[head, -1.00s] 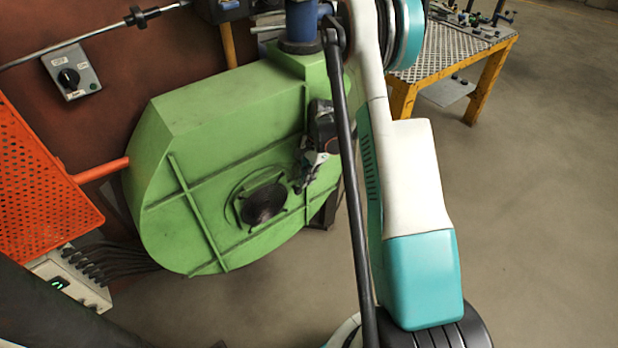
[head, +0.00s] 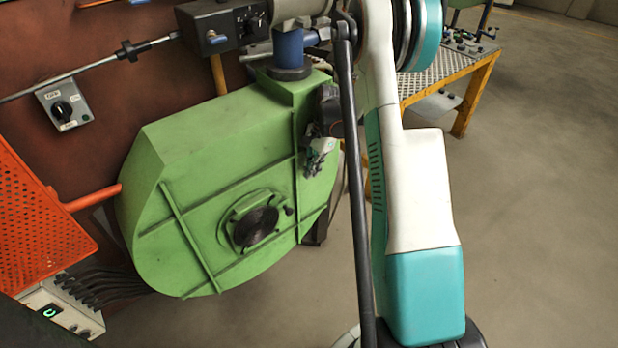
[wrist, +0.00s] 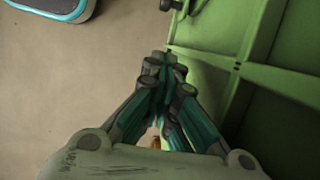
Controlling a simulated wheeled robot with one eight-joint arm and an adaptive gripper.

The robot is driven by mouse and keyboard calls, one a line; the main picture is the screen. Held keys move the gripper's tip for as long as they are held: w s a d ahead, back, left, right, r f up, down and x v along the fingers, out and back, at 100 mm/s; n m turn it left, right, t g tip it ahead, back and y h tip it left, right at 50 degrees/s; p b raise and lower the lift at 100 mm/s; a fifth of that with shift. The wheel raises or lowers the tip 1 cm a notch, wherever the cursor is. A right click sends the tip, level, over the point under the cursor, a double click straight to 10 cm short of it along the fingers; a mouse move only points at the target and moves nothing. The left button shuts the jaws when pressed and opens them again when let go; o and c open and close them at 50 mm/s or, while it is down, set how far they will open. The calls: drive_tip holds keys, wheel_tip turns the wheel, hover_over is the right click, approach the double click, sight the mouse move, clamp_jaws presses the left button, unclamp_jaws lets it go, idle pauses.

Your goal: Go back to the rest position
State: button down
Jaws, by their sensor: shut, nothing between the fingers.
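My gripper (wrist: 166,75) is shut and empty in the wrist view, its fingertips together. It points down past the ribbed face of the green housing (wrist: 264,78), with bare floor to the left. In the head view my gripper (head: 318,158) shows small in front of the right part of the green housing (head: 215,140), left of my white and teal arm. I cannot tell whether it touches the housing.
A grey switch box (head: 65,104) is on the brown wall at left. An orange perforated panel (head: 32,215) is below it, above a white box with cables (head: 62,310). A yellow-legged table (head: 470,85) stands at back right. The floor (head: 540,200) at right is clear.

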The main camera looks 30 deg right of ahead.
drive_tip(key=shift+d+r, duration=0.15)
drive_tip(key=shift+r, duration=0.25)
